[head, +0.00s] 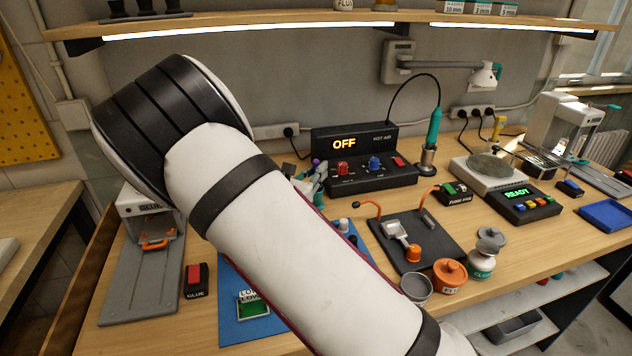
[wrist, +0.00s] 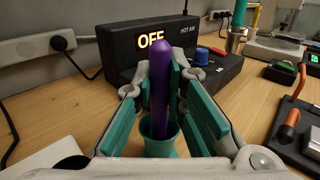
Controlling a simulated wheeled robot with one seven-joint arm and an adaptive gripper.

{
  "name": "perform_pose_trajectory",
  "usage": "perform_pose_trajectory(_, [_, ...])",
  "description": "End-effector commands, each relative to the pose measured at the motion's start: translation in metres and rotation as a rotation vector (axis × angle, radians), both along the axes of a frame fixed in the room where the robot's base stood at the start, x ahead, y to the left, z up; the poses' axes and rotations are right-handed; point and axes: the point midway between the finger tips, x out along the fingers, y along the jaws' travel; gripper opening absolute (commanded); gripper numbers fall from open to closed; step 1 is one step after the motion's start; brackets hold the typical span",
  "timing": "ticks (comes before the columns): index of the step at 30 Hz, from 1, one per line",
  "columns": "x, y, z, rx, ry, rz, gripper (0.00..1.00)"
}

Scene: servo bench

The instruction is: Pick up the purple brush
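The purple brush (wrist: 161,85) stands upright in a small teal cup (wrist: 160,146) in the middle of the wrist view. My gripper (wrist: 162,85) has teal finger pads, one on each side of the brush handle. The fingers are open and the inner faces of the pads show; contact with the handle is not clear. The brush's lower end is hidden in the cup. In the head view, a purple tip of the brush (head: 316,162) shows beside my fingers, while my arm covers much of the bench there.
The black hot air station (head: 362,158), reading OFF, stands just behind the brush. A teal-handled soldering iron (head: 434,128) stands to its right. A blue mat (head: 232,318) is partly under my arm.

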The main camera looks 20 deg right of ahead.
Motion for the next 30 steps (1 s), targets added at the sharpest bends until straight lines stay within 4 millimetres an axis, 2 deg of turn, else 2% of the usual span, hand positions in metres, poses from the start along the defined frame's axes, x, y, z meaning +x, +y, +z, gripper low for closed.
perform_pose_trajectory(8, [0.000,0.000,0.001,0.001,-0.001,0.000,0.00])
perform_pose_trajectory(11, [0.000,0.000,0.008,0.002,-0.002,0.000,0.00])
perform_pose_trajectory(21, [0.000,0.000,0.070,0.004,-0.004,0.000,0.00])
perform_pose_trajectory(30, [-0.001,0.000,0.108,0.001,-0.001,0.000,0.00])
